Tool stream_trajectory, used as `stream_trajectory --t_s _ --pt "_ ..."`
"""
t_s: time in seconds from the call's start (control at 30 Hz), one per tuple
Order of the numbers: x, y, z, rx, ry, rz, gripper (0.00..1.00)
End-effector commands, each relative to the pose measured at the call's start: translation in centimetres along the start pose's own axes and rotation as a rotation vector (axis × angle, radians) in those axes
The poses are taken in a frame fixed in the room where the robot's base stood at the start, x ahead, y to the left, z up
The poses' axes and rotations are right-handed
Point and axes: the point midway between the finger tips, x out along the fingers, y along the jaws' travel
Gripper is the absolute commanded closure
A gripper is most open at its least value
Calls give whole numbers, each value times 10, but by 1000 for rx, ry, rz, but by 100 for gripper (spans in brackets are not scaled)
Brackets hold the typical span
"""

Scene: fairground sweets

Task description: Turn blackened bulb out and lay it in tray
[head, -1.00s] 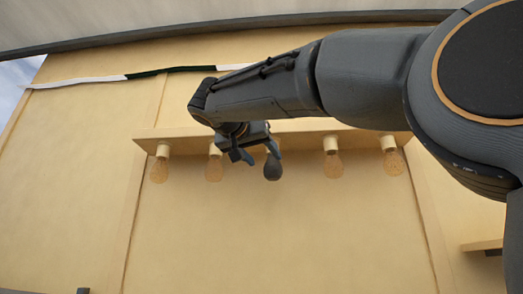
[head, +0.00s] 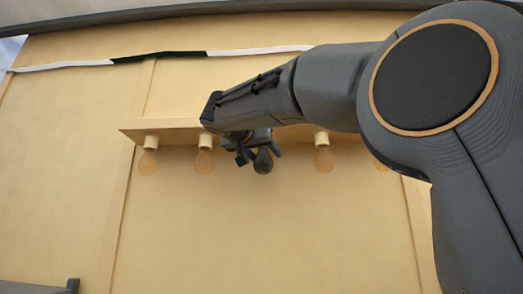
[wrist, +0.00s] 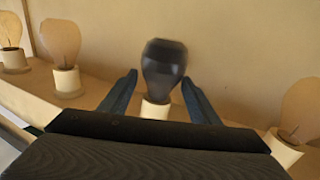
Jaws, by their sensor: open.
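The blackened bulb (head: 263,161) hangs from its socket under the shelf board in the head view. In the wrist view the dark bulb (wrist: 164,66) stands in its pale socket (wrist: 154,109), the picture being upside down. My gripper (head: 259,154) is open, with one finger on each side of the bulb's lower neck and socket in the wrist view (wrist: 158,88). Gaps show between the fingers and the bulb. The tray is not in view.
Clear bulbs hang on either side along the same board (head: 130,131), such as one to the left (head: 204,161) and one to the right (head: 324,159). A plain cream wall (head: 250,230) is behind. A dark edge (head: 45,286) shows at the lower left.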

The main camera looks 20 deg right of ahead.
Motion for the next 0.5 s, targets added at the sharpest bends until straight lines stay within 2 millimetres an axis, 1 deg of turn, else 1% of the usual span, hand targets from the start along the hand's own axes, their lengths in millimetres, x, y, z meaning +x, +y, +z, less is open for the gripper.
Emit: stream_trajectory --t_s 0.07,0.1,0.17,0.2,0.3,0.5 --pt "0 0 0 0 0 0 44" --pt "0 0 0 0 0 0 46" --pt "0 0 0 0 0 0 56" --pt "0 0 0 0 0 0 62" --pt "0 0 0 0 0 0 77" --pt "0 0 0 -1 0 4 77"
